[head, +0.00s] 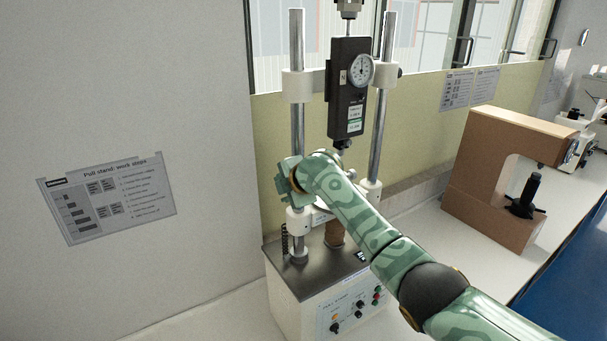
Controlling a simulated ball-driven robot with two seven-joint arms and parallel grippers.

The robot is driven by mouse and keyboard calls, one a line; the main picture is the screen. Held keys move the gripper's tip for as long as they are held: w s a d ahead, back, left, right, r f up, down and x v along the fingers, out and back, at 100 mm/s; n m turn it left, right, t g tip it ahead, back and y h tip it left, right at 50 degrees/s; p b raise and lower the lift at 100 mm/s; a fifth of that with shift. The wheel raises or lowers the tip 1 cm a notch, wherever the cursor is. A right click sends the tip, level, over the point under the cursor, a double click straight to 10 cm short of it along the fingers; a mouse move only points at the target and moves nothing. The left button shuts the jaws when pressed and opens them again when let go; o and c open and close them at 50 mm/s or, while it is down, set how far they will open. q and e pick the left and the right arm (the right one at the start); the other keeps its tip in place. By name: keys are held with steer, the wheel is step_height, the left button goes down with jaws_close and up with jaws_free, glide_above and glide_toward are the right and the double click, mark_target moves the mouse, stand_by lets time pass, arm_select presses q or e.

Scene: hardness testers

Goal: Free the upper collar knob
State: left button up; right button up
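The pull stand (318,300) has two upright posts. White upper collars sit on the left post (297,86) and the right post (386,76). A small dark knob (400,72) shows at the right side of the right upper collar. White lower collars sit on the left post (299,221) and the right post (371,192). My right arm reaches in from the lower right, and its hand (284,181) is in front of the left post, between its upper and lower collars. Its fingers cannot be made out. My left gripper is out of view.
A black force gauge with a round dial (341,98) hangs between the posts. A brown C-shaped frame (487,180) stands on the bench to the right. A work-step sheet (108,198) is on the left wall. Bench between stand and frame is partly clear.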

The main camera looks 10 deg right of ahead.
steer(key=v, duration=1.3)
steer(key=shift+b, duration=0.35)
steer(key=shift+d+f, duration=0.1)
